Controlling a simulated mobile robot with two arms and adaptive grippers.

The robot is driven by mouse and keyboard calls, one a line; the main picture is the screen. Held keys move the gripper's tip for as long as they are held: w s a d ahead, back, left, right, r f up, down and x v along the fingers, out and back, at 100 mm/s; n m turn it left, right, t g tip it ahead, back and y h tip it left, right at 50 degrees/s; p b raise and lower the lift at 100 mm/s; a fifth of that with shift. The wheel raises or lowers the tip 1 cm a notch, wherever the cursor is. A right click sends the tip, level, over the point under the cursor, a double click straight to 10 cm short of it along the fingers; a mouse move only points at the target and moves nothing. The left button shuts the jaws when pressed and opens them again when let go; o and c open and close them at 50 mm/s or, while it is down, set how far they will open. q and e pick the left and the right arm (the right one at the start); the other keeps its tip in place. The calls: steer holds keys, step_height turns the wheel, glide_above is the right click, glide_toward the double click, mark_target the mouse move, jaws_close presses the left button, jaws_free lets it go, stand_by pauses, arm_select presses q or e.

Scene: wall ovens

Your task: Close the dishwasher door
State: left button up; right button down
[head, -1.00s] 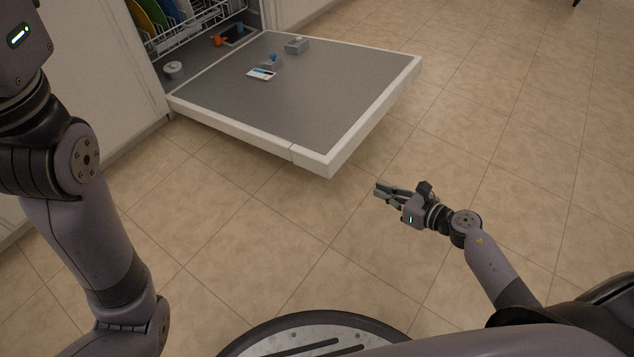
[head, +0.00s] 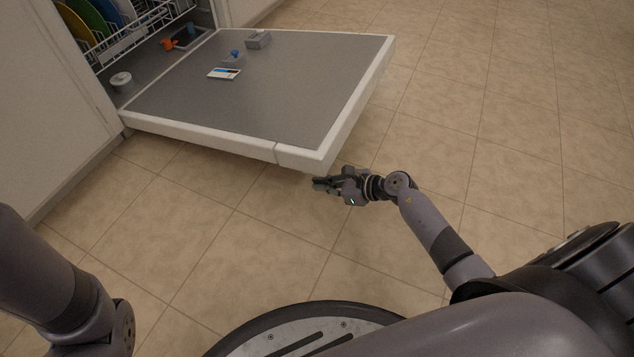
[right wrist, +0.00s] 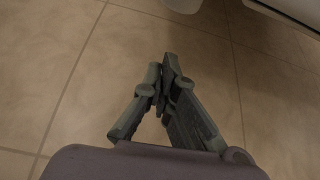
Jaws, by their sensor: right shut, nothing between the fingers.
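The dishwasher door (head: 250,95) is folded down open, its grey inner face up with a white rim. It also shows at the top right of the right wrist view (right wrist: 285,10). My right gripper (head: 318,184) is shut and empty, low beside and seemingly below the door's near right corner. In the right wrist view its fingertips (right wrist: 168,70) meet over the floor, with a gap to the door edge. Contact with the door does not show. Of my left arm only links show at the lower left; its gripper is out of view.
The dishwasher's rack with plates (head: 110,20) is inside at the upper left. White cabinet fronts (head: 40,110) stand left of the door. The tiled floor (head: 500,130) is clear to the right and in front of the door.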

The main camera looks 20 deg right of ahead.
steer(key=shift+w+a+r, duration=0.15)
steer(key=shift+a+r, duration=0.05)
steer(key=shift+r, duration=0.4)
steer(key=shift+w+a+r, duration=0.15)
steer(key=shift+r, duration=0.45)
steer(key=shift+w+a+r, duration=0.15)
steer(key=shift+a+r, duration=0.05)
steer(key=shift+r, duration=0.4)
